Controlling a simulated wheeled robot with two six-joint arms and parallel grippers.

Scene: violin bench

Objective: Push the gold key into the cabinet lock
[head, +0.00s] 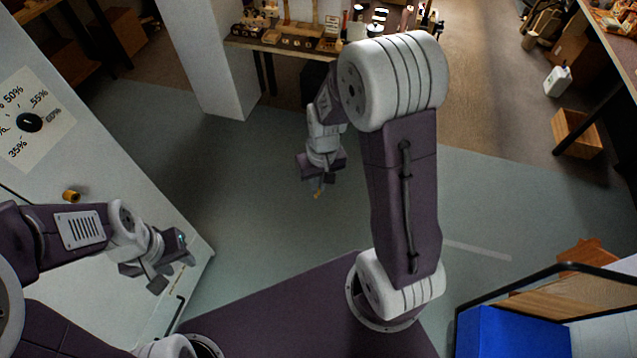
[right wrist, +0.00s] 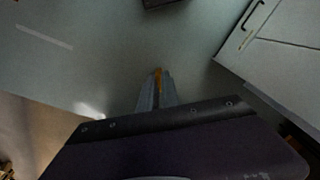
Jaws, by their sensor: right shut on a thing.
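The gold key (head: 317,194) is a small bright piece at the tip of my right gripper (head: 315,184), which is shut on it. In the right wrist view the key (right wrist: 157,74) sticks out between the fingertips (right wrist: 156,88), mostly hidden by them. The white cabinet (head: 110,170) stands at the left. A small brass cylinder (head: 72,196), apparently the lock, projects from it. The key is well apart from it, out over open floor to the right. My left gripper (head: 173,271) is empty in front of the cabinet's lower part, its fingers apart.
A dial (head: 30,122) with percent marks is on the cabinet, and a dark handle (head: 174,316) is low on it. A white pillar (head: 212,60) and a bench with tools (head: 290,45) stand behind. The floor between cabinet and right gripper is clear. A blue box (head: 510,335) is at lower right.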

